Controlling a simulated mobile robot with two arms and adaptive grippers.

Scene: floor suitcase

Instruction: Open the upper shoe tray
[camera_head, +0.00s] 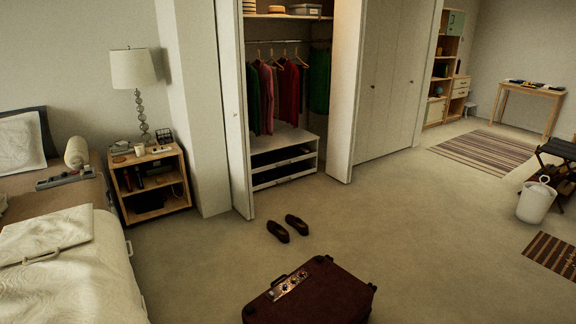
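A white low unit (284,138) stands inside the open closet, under the hanging clothes. It has two shoe trays, one above the other. The upper shoe tray (284,165) shows as a pale front under a dark gap, and it appears pushed in. The lower shoe tray (285,181) sits beneath it and also appears pushed in. What lies inside the trays is too dark to tell. Neither of my grippers shows in the head view.
A pair of dark shoes (287,229) lies on the carpet before the closet. A brown suitcase (325,294) lies nearer. Open closet doors flank the unit, left (232,110) and right (344,95). A nightstand (152,184) and bed (115,262) are left.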

